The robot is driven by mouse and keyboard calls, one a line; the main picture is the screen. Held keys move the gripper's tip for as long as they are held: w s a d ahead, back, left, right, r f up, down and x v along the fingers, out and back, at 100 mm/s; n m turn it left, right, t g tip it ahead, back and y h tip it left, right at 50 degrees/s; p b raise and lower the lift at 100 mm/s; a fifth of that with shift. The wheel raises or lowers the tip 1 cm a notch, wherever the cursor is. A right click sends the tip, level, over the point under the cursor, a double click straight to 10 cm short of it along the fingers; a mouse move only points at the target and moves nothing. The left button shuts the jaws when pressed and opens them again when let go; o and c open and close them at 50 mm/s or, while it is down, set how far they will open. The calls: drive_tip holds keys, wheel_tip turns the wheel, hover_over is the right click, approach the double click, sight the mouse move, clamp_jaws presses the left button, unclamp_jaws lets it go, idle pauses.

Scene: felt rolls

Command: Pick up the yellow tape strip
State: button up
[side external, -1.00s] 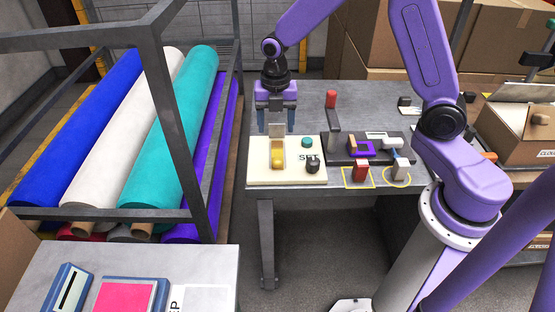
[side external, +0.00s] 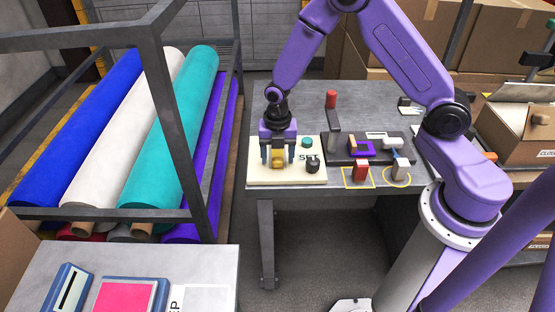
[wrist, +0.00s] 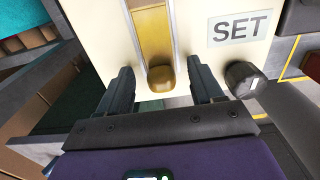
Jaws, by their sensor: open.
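The yellow tape strip (wrist: 152,35) runs down the cream board (wrist: 95,20) in the wrist view, between thin raised edges, and ends in a rounded yellow block (wrist: 161,79). In the side external view the yellow piece (side external: 278,158) shows at the front of the cream board (side external: 257,176), partly hidden by my gripper (side external: 278,163). My gripper (wrist: 160,73) is open, with one finger on each side of the yellow end. Nothing is held. I cannot tell whether the fingers touch the board.
A dark knob (side external: 313,165) stands right of my gripper by the "SET" label (wrist: 238,28). A teal button (side external: 307,142) is behind it. A black fixture (side external: 340,158), a red block (side external: 360,171) and a grey block (side external: 400,168) stand farther right. Felt rolls in a frame (side external: 180,130) lie left.

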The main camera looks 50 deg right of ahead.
clamp_jaws()
drive_tip(key=shift+r, duration=0.1)
drive_tip(key=shift+r, duration=0.4)
drive_tip(key=s+d+r, duration=0.1)
drive_tip(key=s+r, duration=1.1)
drive_tip(key=s, duration=0.2)
drive_tip(key=shift+d, duration=0.35)
